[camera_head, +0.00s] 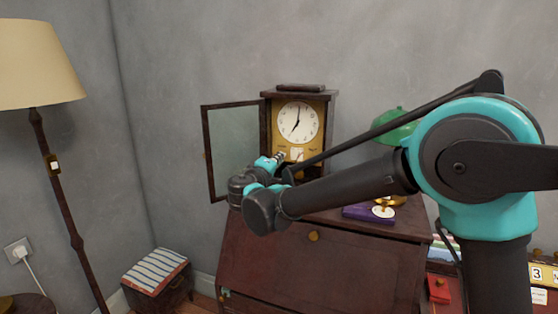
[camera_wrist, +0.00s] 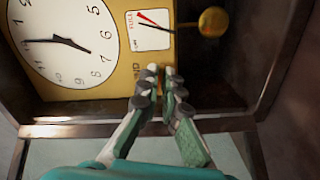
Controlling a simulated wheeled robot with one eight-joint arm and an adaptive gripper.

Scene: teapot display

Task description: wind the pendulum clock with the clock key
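The pendulum clock (camera_head: 322,120) stands on a dark wooden desk with its glass door (camera_head: 235,150) swung open to the left. Its white dial (camera_head: 298,122) shows in the wrist view (camera_wrist: 70,45), turned on its side. A small white gauge (camera_wrist: 150,28) with a red mark and a thin hand sits beside the dial. The round gold pendulum bob (camera_wrist: 213,21) hangs past it. My gripper (camera_head: 281,156) is at the lower front of the clock. In the wrist view its fingertips (camera_wrist: 161,73) are close together at the gold plate's edge. I cannot make out the clock key.
The desk (camera_head: 300,262) stands below the clock. A purple box (camera_head: 357,212) and a green lamp shade (camera_head: 396,128) are to the right. A floor lamp (camera_head: 60,205) and a striped stool (camera_head: 156,270) stand left. The clock's wooden frame (camera_wrist: 262,85) surrounds my fingers closely.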

